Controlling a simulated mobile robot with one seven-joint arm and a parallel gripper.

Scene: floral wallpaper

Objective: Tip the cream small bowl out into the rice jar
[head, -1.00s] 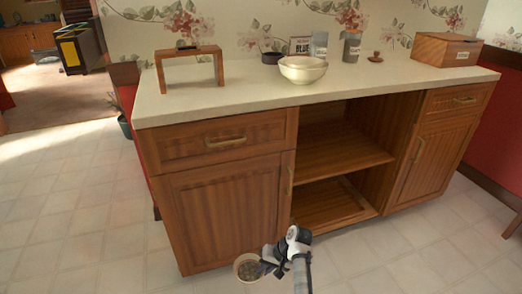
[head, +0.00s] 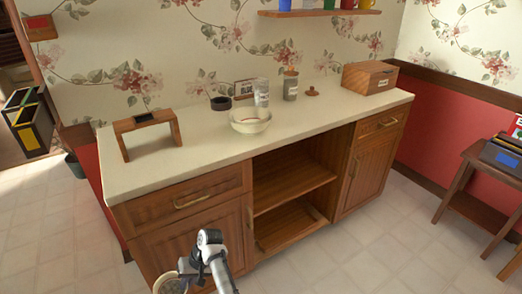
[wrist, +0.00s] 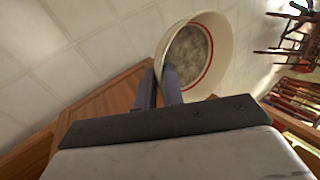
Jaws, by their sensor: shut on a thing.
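My gripper (head: 186,272) is shut on the rim of the cream small bowl (head: 168,284), low in front of the cabinet. In the wrist view the two dark fingers (wrist: 160,88) pinch the bowl's near wall, and the bowl (wrist: 218,82) has a red inner ring and greyish, grainy contents. On the counter stand a clear jar (head: 261,86), behind a larger cream bowl, and a grey labelled jar (head: 290,88). I cannot read either label, so I cannot tell which is the rice jar.
The counter (head: 165,172) also bears a large cream bowl (head: 250,125), a small wooden stand (head: 124,126), a dark pot (head: 221,103), a wooden knob lid (head: 312,91) and a wooden box (head: 369,78). The counter's front strip is clear. The cabinet (head: 200,222) has open shelves in the middle.

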